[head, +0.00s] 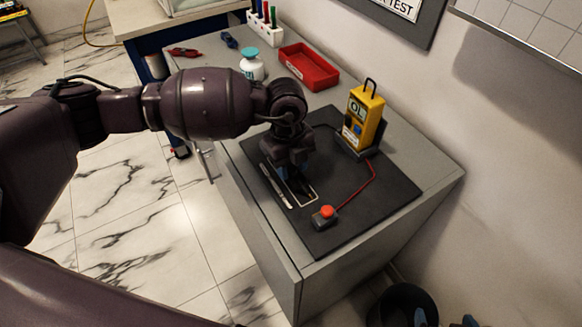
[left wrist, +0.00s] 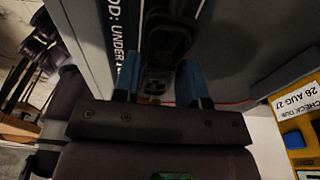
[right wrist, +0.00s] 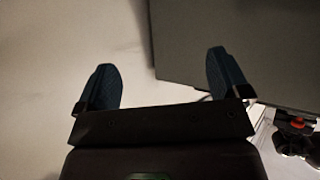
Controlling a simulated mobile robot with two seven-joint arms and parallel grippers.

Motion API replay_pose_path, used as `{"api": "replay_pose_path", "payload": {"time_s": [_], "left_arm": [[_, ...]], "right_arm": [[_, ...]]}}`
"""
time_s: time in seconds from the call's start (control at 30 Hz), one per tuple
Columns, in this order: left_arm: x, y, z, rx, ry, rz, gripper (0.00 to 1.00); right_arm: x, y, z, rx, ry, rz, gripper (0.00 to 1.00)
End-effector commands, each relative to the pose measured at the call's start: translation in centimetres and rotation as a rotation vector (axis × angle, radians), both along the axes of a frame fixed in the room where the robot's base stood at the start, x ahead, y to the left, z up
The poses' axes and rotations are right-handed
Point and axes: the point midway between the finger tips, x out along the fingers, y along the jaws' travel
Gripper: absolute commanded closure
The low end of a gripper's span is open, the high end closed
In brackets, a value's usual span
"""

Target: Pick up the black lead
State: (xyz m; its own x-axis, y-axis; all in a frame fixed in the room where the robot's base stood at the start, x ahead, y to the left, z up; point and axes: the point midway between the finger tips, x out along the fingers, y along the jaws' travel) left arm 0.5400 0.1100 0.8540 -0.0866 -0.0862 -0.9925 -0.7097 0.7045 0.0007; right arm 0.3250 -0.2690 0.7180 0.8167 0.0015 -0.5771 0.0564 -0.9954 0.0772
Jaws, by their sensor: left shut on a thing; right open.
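My left gripper (head: 290,178) is over the black mat (head: 388,187), pointing down. In the left wrist view its blue fingers (left wrist: 160,85) are closed in on a dark piece (left wrist: 165,42) that looks like the black lead's end. In the head view this piece is hidden by the gripper, and I cannot tell its height above the mat. A yellow meter (head: 365,118) reading "OL" stands upright behind. A red lead (head: 362,188) runs from it to a grey block with a red top (head: 325,214). My right gripper (right wrist: 163,78) is open and empty, away from the mat.
A red tray (head: 309,68), a white jar with a teal lid (head: 251,65) and a marker holder (head: 264,30) stand on the grey bench's far part. A white outline (head: 307,192) marks the mat beside my left gripper. A dark bin (head: 400,305) stands below the bench.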

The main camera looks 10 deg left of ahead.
Motion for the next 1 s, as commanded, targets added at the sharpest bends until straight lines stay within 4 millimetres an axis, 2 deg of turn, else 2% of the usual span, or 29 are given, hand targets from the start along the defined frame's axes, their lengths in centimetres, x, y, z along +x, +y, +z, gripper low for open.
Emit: {"api": "replay_pose_path", "payload": {"time_s": [0.3,0.6,0.8,1.0], "left_arm": [[0.2,0.0,7.8,0.0,-0.011,-0.001,0.85],[0.1,0.0,14.8,0.0,-0.007,0.001,0.85],[0.1,0.0,17.7,0.0,-0.004,-0.001,0.85],[0.0,0.0,18.8,0.001,-0.001,-0.001,0.85]], "right_arm": [[0.2,-0.2,1.8,-0.001,-0.025,-0.002,0.06],[-0.8,-0.7,1.7,-0.01,-0.004,-0.004,0.06],[-0.7,-0.8,2.1,-0.012,-0.009,-0.004,0.06],[-0.7,-0.8,1.9,-0.012,-0.006,-0.005,0.06]]}}
